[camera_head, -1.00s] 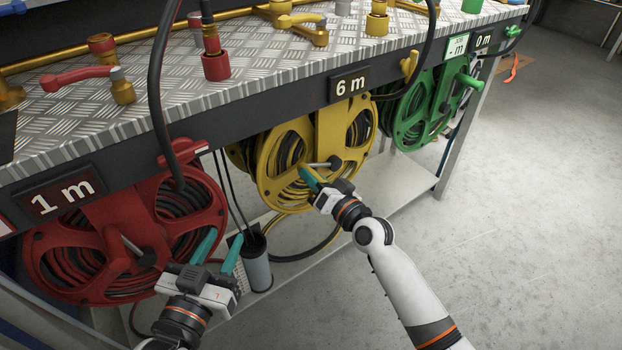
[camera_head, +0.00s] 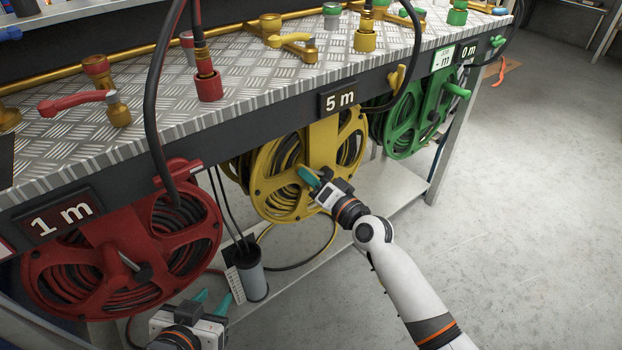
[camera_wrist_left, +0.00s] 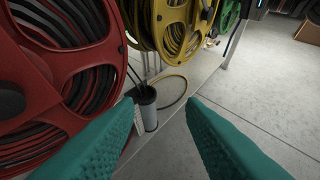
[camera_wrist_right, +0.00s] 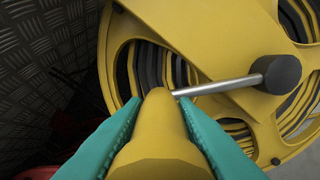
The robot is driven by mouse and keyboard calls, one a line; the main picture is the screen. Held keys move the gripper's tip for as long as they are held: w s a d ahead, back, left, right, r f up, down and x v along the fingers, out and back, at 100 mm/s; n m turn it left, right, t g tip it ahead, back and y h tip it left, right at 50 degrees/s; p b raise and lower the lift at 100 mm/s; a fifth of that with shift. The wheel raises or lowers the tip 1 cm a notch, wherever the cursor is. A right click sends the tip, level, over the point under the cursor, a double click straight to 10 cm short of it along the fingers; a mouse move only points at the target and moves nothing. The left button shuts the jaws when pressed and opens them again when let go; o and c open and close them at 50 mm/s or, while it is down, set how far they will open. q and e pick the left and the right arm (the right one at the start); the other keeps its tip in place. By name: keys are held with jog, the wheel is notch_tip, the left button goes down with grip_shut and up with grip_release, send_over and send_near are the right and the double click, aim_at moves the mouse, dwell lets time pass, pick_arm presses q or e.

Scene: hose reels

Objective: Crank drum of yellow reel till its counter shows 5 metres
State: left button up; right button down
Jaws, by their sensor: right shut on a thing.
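The yellow reel (camera_head: 322,144) hangs under the bench with black hose on its drum. Its counter (camera_head: 340,101) reads 5 m. My right gripper (camera_head: 312,180) is at the reel's lower front. In the right wrist view, its teal fingers are shut on the yellow crank handle (camera_wrist_right: 158,135). The grey crank rod (camera_wrist_right: 222,86) runs from behind the handle to the dark hub (camera_wrist_right: 277,74). My left gripper (camera_head: 212,300) is open and empty, low in front of the red reel (camera_head: 110,260). In the left wrist view, its fingers (camera_wrist_left: 165,135) stand wide apart.
The red reel's counter (camera_head: 60,217) reads 1 m. The green reel (camera_head: 412,118) hangs at the right; its counter (camera_head: 469,50) reads 0 m. A grey cylinder (camera_head: 252,277) stands on the lower shelf between the red and yellow reels.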

jog(key=shift+d+r, duration=0.1)
jog(key=c, duration=1.2)
grip_release()
jog(key=shift+o, duration=0.2)
pick_arm(q)
jog(key=s+a+f+g+y+p, duration=0.1)
jog(key=s+a+f+g, duration=0.1)
jog(key=s+f+g, duration=0.2)
jog(key=shift+s+g+p, duration=0.3)
jog(key=shift+s+p, duration=0.05)
jog(key=shift+s, duration=0.55)
pick_arm(e)
jog(key=v, duration=1.2)
pick_arm(q)
jog(key=shift+a, duration=0.1)
